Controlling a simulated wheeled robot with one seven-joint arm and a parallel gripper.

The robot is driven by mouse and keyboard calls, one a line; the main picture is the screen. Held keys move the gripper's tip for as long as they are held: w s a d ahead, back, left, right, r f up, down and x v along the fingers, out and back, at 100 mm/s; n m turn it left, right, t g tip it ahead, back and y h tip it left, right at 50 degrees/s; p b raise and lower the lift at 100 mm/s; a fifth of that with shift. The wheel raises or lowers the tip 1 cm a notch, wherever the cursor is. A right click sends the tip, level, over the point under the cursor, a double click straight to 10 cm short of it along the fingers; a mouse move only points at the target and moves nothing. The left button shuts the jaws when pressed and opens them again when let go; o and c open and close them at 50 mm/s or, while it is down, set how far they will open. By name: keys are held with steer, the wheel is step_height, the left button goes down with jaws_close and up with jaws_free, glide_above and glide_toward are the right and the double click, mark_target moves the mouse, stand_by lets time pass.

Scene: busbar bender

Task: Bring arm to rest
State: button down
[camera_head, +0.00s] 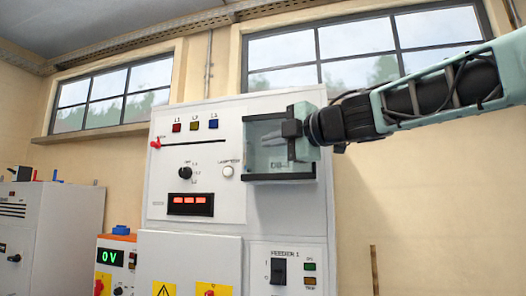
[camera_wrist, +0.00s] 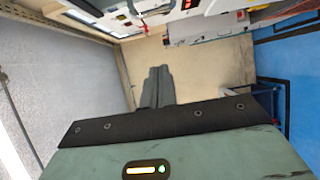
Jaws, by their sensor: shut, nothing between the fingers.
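My gripper (camera_head: 278,141) is at the end of my arm, which reaches in from the right edge of the head view. It is in front of the upper right part of a grey switch cabinet (camera_head: 235,200), overlapping a dark-framed window panel (camera_head: 262,172). Whether it touches the panel cannot be told. In the wrist view, the two dark fingers of my gripper (camera_wrist: 159,74) lie together, shut and empty. The cabinet shows at the top of the wrist view, apart from the fingertips.
The cabinet carries coloured lamps, a knob (camera_head: 186,172), a red display (camera_head: 190,205) and a feeder switch (camera_head: 279,271). An orange-topped meter box (camera_head: 117,256) reading 0 V and another grey unit (camera_head: 50,235) stand left. The wall (camera_head: 430,210) right of the cabinet is mostly clear.

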steer(key=shift+s+d, duration=0.1)
steer(key=shift+s, duration=0.05)
steer(key=s+f+m+g+h+b, duration=0.15)
steer(key=f+m, duration=0.25)
steer(key=f, duration=0.7)
steer(key=s+d+f+m+h+b, duration=0.1)
steer(key=s+f+m+h+b, duration=0.3)
steer(key=f, duration=0.8)
steer(key=s+f+m+g+h+b, duration=0.15)
steer(key=f+m, duration=0.35)
steer(key=f, duration=0.6)
steer(key=s+d+f+m+g+h+b, duration=0.1)
steer(key=s+d+f+m+g, duration=0.1)
steer(key=s+f, duration=0.7)
steer(key=s+d+f+m+g+h+b, duration=0.1)
steer(key=s+d+f+g+h+b, duration=0.1)
steer(key=s+f, duration=0.6)
steer(key=s+d+f+m+g+h+b, duration=0.1)
steer(key=s+d+f+m+g, duration=0.1)
steer(key=s+f+g, duration=0.4)
steer(key=s+d+f, duration=0.1)
steer(key=s+f, duration=0.2)
steer(key=f, duration=0.1)
steer(key=shift+s+d+f+m+h, duration=0.15)
steer(key=shift+s+d+m+h, duration=0.15)
steer(key=shift+s+d, duration=0.05)
